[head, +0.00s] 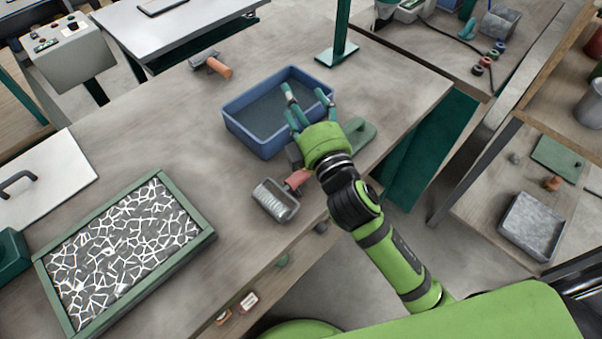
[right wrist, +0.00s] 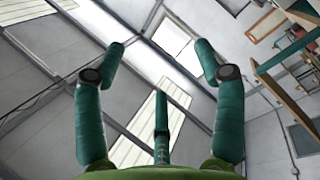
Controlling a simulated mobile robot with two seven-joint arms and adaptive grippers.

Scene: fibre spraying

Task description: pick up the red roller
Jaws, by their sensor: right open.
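The red roller, a grey ribbed roller head (head: 275,201) with a red handle (head: 297,179), lies on the workbench near its front edge. Part of its handle end is hidden behind my right gripper and wrist. My right gripper (head: 309,101) is above the bench, in front of the blue tray in the picture, with its green-tipped fingers spread and pointing away from the bench. In the right wrist view the fingers (right wrist: 160,62) are wide apart and empty, with only the ceiling and walls beyond. My left gripper is not in view.
A blue tray (head: 240,141) stands behind my right gripper, with a green tool (head: 360,134) beside it. A green-framed panel of white-veined pieces (head: 206,238) lies at left. A scraper-like tool with an orange handle (head: 220,70) lies farther back. The bench between is clear.

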